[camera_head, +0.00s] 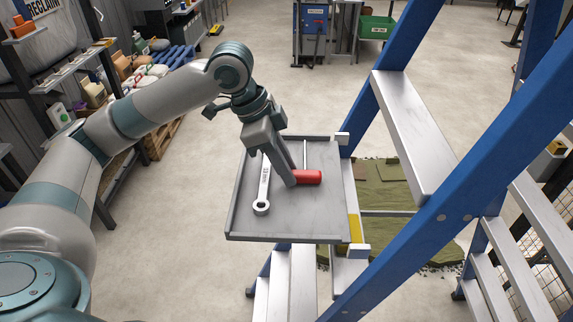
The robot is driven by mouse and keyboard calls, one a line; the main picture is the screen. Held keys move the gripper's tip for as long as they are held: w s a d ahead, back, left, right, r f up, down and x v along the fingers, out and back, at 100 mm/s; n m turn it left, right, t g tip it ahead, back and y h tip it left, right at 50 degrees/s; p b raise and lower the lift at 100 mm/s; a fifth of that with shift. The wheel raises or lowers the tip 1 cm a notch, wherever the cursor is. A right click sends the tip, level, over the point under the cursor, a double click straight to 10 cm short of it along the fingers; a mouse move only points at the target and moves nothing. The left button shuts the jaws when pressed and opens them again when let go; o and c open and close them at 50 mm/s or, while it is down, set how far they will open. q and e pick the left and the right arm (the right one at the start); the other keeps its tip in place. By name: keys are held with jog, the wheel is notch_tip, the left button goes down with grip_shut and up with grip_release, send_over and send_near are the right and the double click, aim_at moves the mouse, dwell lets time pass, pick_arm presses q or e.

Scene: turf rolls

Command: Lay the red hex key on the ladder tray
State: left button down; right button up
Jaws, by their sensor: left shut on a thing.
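The ladder tray (300,225) is a grey, low-rimmed tray fixed beside the blue ladder. My left gripper (291,181) points down over the middle of the tray and is shut on the red hex key (309,177). The key's red handle sticks out to the right of the fingers, and a thin metal shaft seems to run away from it towards the tray's far edge. The key is at or just above the tray floor; I cannot tell whether it touches. The fingers hide the handle's left end. My right gripper is not in view.
A silver spanner (263,188) lies on the tray, left of the gripper. The blue ladder (440,205) with pale steps stands close on the right. Green turf (385,240) lies on the floor behind it. Shelves with goods stand at the far left. The tray's front part is clear.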

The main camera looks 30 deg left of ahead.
pick_arm(q)
jog(key=c, duration=1.6)
grip_release()
jog(key=shift+f, duration=0.1)
jog(key=shift+b+v, duration=0.45)
jog(key=shift+v, duration=0.4)
jog(key=shift+b+v, duration=1.75)
jog(key=shift+v, duration=3.55)
